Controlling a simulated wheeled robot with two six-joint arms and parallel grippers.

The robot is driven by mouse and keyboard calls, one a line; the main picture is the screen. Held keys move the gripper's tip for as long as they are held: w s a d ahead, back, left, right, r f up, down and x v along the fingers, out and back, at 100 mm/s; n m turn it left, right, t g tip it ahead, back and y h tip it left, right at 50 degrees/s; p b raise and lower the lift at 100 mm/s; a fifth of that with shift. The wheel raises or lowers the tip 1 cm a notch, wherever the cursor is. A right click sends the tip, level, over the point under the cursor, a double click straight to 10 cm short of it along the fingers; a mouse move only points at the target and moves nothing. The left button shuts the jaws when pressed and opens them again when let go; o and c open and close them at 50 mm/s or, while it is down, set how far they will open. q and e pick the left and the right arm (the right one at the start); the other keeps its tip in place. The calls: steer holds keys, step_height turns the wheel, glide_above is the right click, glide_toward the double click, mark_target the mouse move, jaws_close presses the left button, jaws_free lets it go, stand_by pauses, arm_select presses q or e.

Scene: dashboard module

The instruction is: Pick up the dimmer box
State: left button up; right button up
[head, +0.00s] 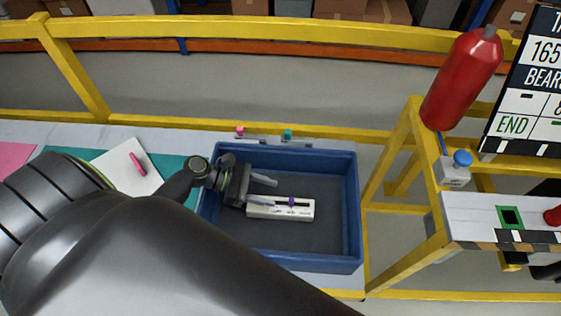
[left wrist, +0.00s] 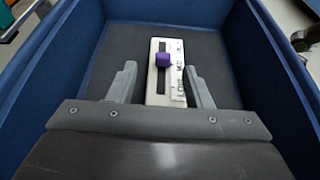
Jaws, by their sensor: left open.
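The dimmer box (head: 302,211) is a pale, flat box with a dark slot, a purple slider knob and printed lettering. It lies on the dark floor of a blue bin (head: 354,210). My left gripper (head: 262,191) is inside the bin at the box's left end, open. In the left wrist view the dimmer box (left wrist: 169,62) lies ahead, with its near end between the two fingers of my left gripper (left wrist: 163,85). Gaps show between the fingers and the box sides. The near end is partly hidden by the gripper body. My right gripper is not in view.
The bin walls (left wrist: 262,62) rise on both sides of my left gripper. Left of the bin are a white sheet with a pink marker (head: 137,164) and a teal mat (head: 172,163). On the right stand a yellow frame (head: 405,150), a red cylinder (head: 462,78) and a blue-topped button box (head: 454,174).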

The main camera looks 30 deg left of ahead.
mark_target(292, 200)
arm_select(q)
steer(key=shift+s+p+x, duration=0.15)
steer(key=shift+p+x, duration=0.2)
steer(key=shift+x, duration=1.1)
steer(key=shift+s+p+x, duration=0.1)
steer(key=shift+p+x, duration=0.25)
steer(key=shift+x, duration=1.15)
steer(key=shift+f, duration=0.15)
steer(key=shift+c, duration=0.2)
jaws_close()
